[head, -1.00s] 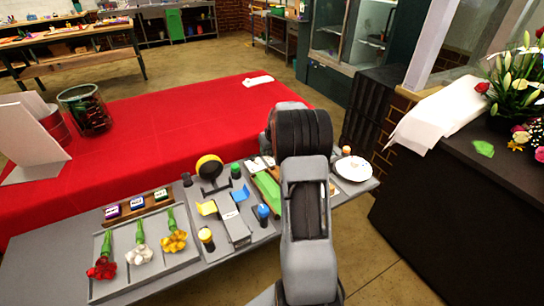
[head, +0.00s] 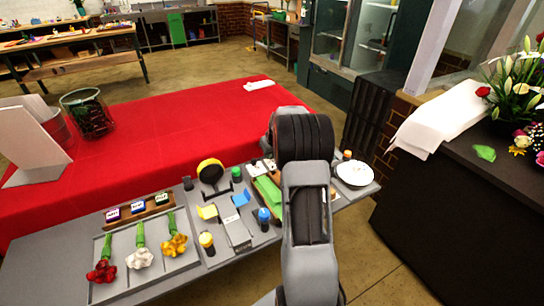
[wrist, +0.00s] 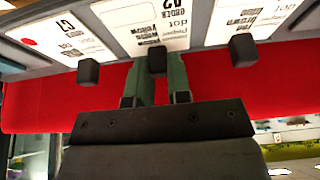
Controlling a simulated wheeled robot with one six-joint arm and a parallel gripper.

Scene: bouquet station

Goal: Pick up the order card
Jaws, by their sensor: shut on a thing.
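Three white order cards with upside-down print stand in a row in the wrist view: a left card with a red dot (wrist: 60,35), a middle card reading "ORDER 02" (wrist: 145,22) and a right card (wrist: 250,18). Each has a small dark block at its edge. My gripper (wrist: 157,66) has its two fingers on either side of the middle block (wrist: 157,59) and is shut on it. In the head view the gripper is hidden behind my arm; small white cards (head: 257,167) show just left of it.
A white plate (head: 354,173) stands right of my arm. The red-covered table (head: 170,125) behind is mostly clear.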

